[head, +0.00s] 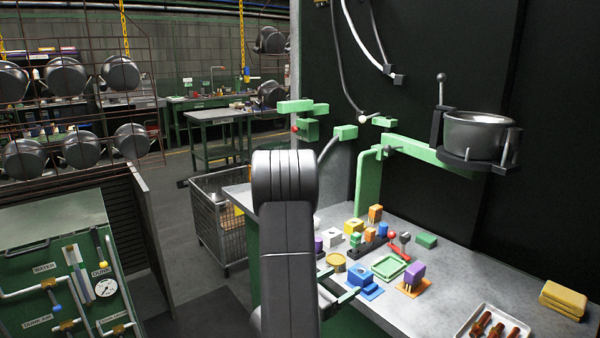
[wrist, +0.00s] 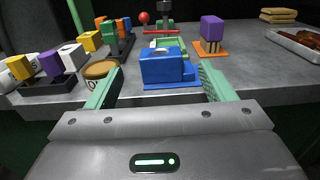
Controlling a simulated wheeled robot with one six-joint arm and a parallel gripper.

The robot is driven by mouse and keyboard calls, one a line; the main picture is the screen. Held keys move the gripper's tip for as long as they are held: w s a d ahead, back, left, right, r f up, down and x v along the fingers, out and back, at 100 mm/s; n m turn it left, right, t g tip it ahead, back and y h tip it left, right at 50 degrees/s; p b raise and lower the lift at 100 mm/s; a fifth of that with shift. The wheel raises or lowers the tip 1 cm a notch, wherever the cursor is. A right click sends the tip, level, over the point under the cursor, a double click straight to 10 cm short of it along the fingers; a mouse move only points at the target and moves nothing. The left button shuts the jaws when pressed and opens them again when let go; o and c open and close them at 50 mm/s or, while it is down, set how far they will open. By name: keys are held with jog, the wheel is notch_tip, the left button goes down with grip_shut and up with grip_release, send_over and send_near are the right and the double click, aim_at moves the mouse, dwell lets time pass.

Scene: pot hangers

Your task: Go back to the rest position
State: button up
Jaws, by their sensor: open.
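My gripper (head: 343,281) is at the front edge of the grey workbench in the head view, partly hidden behind my arm. In the wrist view its two green fingers (wrist: 160,67) are spread wide apart with nothing held. A blue block on a blue base (wrist: 166,68) shows between the fingers, beyond them; I cannot tell how near they are to it. It also shows in the head view (head: 361,277). My arm stands upright in the middle of the head view.
The workbench (head: 400,313) holds several coloured blocks, a purple block (head: 414,272), a green tray (head: 390,266) and a white tray of brown parts (head: 477,323). A metal pot (head: 478,137) sits in a holder above. A wire cart (head: 217,222) stands left of the bench.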

jog(key=p+x, duration=0.1)
jog(key=x, duration=0.8)
jog(key=shift+s+f, duration=0.1)
notch_tip(320, 180, up, 10)
jog(key=w+a+f+n+t+y+p, duration=0.25)
jog(key=a+n+t+y+p, duration=0.5)
jog(key=a, duration=0.85)
jog(key=r+m+g+h+b, duration=0.2)
jog(key=m+g+h+b, duration=0.4)
jog(key=m+h+b, duration=0.15)
send_over(365, 269)
jog(key=a, duration=0.3)
jog(key=shift+s+a+f+n+y, duration=0.1)
jog(key=shift+s+n+y, duration=0.05)
jog(key=shift+n+y, duration=0.35)
jog(key=shift+s+d+r+g+b, duration=0.2)
jog(key=shift+d+g+b, duration=0.15)
jog(key=shift+d, duration=0.2)
